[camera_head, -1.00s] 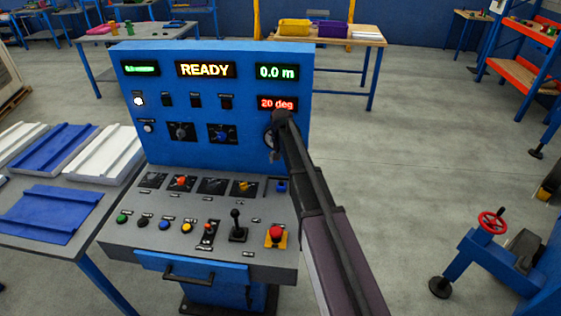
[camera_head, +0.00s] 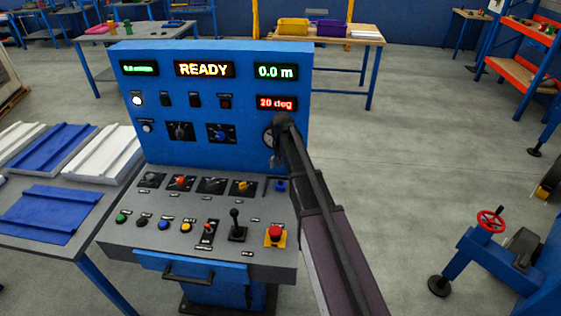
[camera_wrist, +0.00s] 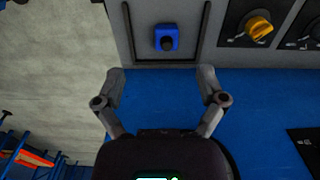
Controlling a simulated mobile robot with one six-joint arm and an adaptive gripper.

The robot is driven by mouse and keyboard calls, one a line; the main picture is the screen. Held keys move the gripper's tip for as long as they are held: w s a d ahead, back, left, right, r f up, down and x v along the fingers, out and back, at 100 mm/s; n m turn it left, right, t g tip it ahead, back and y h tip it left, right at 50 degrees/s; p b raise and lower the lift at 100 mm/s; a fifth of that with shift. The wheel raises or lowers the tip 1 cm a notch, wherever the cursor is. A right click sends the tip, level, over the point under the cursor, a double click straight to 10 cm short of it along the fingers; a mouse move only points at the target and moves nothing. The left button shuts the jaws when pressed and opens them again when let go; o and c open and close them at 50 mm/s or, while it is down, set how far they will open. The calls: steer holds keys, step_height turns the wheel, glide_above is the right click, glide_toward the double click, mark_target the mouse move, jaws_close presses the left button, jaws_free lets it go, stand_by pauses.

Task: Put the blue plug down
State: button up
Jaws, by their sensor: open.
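The blue plug (camera_wrist: 166,38) sits on the grey sloping console inside a dark U-shaped outline, with a dark round part at its middle. It also shows in the head view (camera_head: 281,187), at the console's right rear edge beside my arm. My gripper (camera_wrist: 161,74) is open and empty in the wrist view. Its two fingers are spread wide, and the plug lies ahead of the gap between them, apart from both. In the head view my gripper is largely hidden by my own arm, in front of the blue upright panel.
The blue upright panel (camera_head: 215,145) rises close behind the plug. Yellow (camera_head: 243,187) and orange (camera_head: 181,182) knobs lie left of it. A joystick (camera_head: 236,226) and a red emergency button (camera_head: 275,233) stand in front. Open floor (camera_head: 420,150) lies to the right.

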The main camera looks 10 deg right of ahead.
steer(key=s+n, duration=0.3)
steer(key=s, duration=2.2)
steer(key=shift+s+a, duration=0.15)
steer(key=shift+s, duration=0.25)
stand_by(0.4)
